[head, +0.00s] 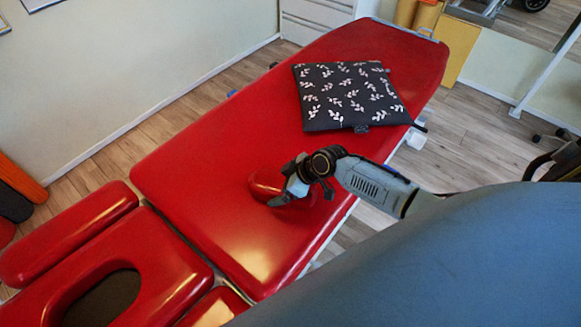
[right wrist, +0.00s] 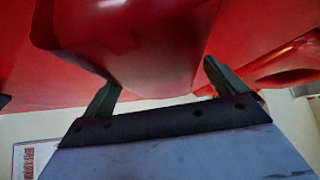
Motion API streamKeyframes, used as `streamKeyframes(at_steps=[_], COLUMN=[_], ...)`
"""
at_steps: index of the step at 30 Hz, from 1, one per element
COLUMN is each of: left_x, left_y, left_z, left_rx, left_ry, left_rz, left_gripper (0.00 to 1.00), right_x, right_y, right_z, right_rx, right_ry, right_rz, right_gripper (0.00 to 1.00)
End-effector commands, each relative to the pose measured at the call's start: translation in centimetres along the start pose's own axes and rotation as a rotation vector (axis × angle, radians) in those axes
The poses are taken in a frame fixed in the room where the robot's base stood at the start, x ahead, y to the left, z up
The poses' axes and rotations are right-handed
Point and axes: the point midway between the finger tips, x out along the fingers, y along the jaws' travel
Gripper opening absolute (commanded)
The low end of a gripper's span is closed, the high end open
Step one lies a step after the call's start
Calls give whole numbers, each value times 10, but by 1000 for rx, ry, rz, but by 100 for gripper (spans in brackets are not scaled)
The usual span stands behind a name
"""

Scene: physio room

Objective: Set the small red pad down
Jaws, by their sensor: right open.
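The small red pad (head: 260,188) lies on the red treatment table (head: 210,165), near its right edge. My right gripper (head: 289,192) is at the pad and hides part of it in the head view. In the right wrist view the pad (right wrist: 135,45) fills the space ahead of the fingers. The right gripper's two fingers (right wrist: 162,78) stand apart, one towards each side of the pad. Whether either finger touches it, I cannot tell. My left gripper is not in view.
A dark cushion with a pale leaf pattern (head: 350,95) lies on the far part of the table. The head section with a face hole (head: 150,255) is at the lower left. The table's middle, left of the pad, is clear. A wall (head: 110,65) runs along the left.

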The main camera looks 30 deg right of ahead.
Motion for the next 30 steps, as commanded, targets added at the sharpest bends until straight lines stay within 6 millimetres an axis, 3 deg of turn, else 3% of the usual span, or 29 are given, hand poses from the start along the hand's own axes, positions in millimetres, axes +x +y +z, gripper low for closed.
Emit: streamKeyframes(at_steps=[16, 21, 30], left_x=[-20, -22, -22], left_y=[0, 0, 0], left_z=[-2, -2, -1], left_rx=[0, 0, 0], left_ry=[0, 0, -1], left_rz=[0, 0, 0], left_gripper=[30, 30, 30], right_x=[-101, -116, -118], right_y=[0, 0, 0], right_z=[1, 0, 0], right_rx=[-1, -2, 0], right_ry=[-3, -1, 0], right_rz=[1, -1, -1], right_gripper=[96, 96, 96])
